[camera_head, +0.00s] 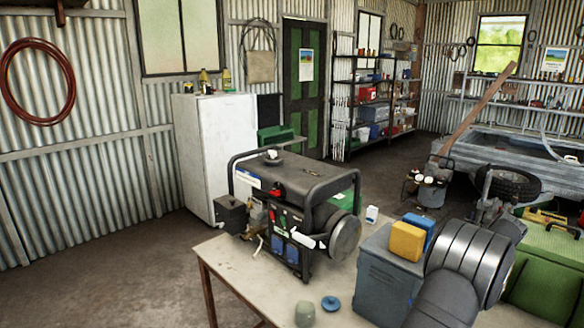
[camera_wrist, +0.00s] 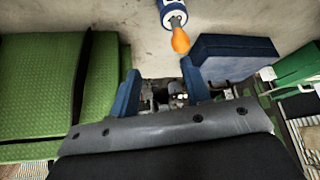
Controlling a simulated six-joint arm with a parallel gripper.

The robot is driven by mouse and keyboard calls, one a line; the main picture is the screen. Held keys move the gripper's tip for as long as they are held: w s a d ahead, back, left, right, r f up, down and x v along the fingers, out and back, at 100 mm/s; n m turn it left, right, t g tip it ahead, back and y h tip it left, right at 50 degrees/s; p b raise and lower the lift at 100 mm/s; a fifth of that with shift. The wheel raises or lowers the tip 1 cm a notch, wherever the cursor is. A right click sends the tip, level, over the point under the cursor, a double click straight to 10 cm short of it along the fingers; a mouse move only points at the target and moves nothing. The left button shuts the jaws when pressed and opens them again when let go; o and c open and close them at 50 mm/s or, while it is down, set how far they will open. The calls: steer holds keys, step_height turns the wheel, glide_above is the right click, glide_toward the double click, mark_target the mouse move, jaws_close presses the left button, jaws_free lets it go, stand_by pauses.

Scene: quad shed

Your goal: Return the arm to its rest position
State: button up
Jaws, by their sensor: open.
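My gripper shows in the wrist view (camera_wrist: 160,90) with its two blue fingers apart and nothing between them. A white and blue bottle with an orange tip (camera_wrist: 177,30) lies ahead of the fingers, apart from them. In the head view my arm (camera_head: 462,265) reaches in from the bottom right, beside the workbench (camera_head: 235,275). I cannot clearly make out the gripper's fingers in that view.
A black-framed generator (camera_head: 300,205) stands on the bench. Right of it, a grey box (camera_head: 385,275) carries a yellow block (camera_head: 407,240) and a blue block, close to my arm. Green padded surfaces (camera_head: 540,285) lie right of the arm. Open floor lies left of the bench.

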steer(key=s+d+r, duration=0.2)
steer(key=s+r, duration=0.3)
steer(key=s, duration=0.1)
step_height(320, 180, up, 22)
steer(key=f, duration=0.1)
steer(key=w+a+r+m, duration=0.1)
steer(key=w+a, duration=0.3)
steer(key=a, duration=0.5)
steer(key=shift+w+a+m+h, duration=0.3)
steer(key=shift+w+h, duration=0.05)
steer(key=shift+h, duration=0.05)
steer(key=shift+r, duration=0.1)
steer(key=s+d+n, duration=0.2)
steer(key=s+d, duration=0.3)
steer(key=d, duration=0.5)
step_height(320, 180, down, 7)
steer(key=shift+y, duration=0.4)
steer(key=shift+a, duration=0.1)
